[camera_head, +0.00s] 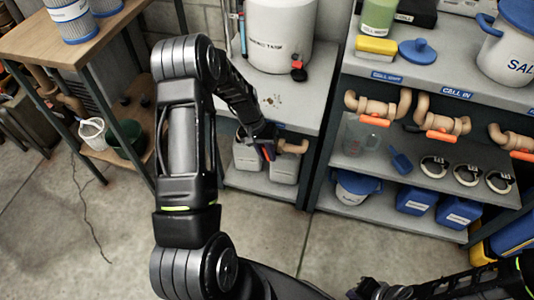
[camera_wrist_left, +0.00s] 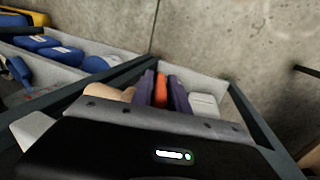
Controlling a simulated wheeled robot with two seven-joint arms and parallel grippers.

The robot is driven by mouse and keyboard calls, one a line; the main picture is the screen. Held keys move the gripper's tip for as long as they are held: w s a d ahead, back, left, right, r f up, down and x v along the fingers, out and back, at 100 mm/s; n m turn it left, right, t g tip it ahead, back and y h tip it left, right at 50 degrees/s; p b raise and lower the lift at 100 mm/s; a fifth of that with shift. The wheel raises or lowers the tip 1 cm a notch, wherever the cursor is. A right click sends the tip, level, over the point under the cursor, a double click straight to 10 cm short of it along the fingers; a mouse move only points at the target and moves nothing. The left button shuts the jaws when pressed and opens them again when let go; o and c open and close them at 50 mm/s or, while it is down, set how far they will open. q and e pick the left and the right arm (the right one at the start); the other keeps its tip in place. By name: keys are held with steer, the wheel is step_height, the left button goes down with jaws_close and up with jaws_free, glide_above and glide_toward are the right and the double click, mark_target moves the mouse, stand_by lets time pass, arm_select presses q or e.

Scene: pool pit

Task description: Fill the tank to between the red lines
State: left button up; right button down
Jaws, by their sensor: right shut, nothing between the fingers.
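The white tank (camera_head: 280,32) stands on the upper shelf of the middle rack, its top cut off by the frame. I cannot make out its red lines or its water level. A black and red valve (camera_head: 298,69) sits low on its front right. My left gripper (camera_head: 266,146) reaches below that shelf to a tan pipe (camera_head: 292,146) with an orange handle. In the left wrist view the gripper's fingers (camera_wrist_left: 163,92) stand on either side of the orange handle (camera_wrist_left: 161,88); whether they clamp it is unclear. My right gripper (camera_head: 367,290) is shut and empty at the bottom edge.
White jugs (camera_head: 284,168) stand below the tan pipe. The right rack holds tan pipes with orange handles (camera_head: 374,120), a clear measuring jug (camera_head: 360,136), blue containers (camera_head: 415,200) and a salt bucket (camera_head: 508,45). A wooden table (camera_head: 60,40) stands left. The front floor is clear.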

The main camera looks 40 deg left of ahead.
arm_select(q)
jaws_close()
steer(key=shift+d+r+g+y+p, duration=0.15)
steer(key=shift+g+y+p, duration=0.15)
steer(key=shift+y+p, duration=0.9)
steer(key=shift+y, duration=0.2)
steer(key=shift+a+f+g, duration=0.2)
steer(key=shift+g, duration=0.1)
steer(key=shift+s, duration=0.1)
steer(key=shift+o, duration=2)
jaws_free()
